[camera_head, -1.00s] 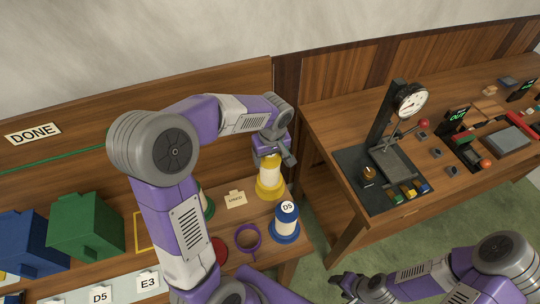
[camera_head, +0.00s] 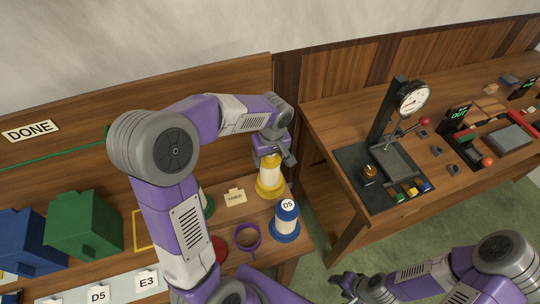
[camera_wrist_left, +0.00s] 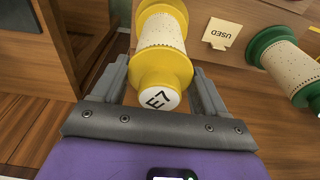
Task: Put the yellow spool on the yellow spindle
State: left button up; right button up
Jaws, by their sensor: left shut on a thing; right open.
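The yellow spool (camera_head: 271,172) has cream winding and yellow ends and stands near the right end of the left bench. In the left wrist view, the spool (camera_wrist_left: 163,38) shows a white end label reading E7. My left gripper (camera_head: 274,150) is above it, shut on its upper yellow end, with one finger on each side. A wide yellow ring shows at its foot. I cannot tell whether this is the spool's lower flange or the spindle's base; no bare yellow spindle shows. My right gripper (camera_head: 345,284) is open and empty at the bottom, away from the bench.
A blue spool marked D5 (camera_head: 286,222) stands close in front of the yellow one. A USED card (camera_head: 235,197) and a green spool (camera_wrist_left: 285,62) are beside it. Green (camera_head: 82,224) and blue (camera_head: 28,243) bins stand left.

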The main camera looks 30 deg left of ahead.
pick_arm(q)
jog(key=shift+f+b, duration=0.9)
jog(key=shift+f, duration=0.1)
jog(key=o, duration=1.7)
jog(key=shift+r+p, duration=2.2)
jog(key=shift+r, duration=0.9)
jog(key=shift+f, duration=0.1)
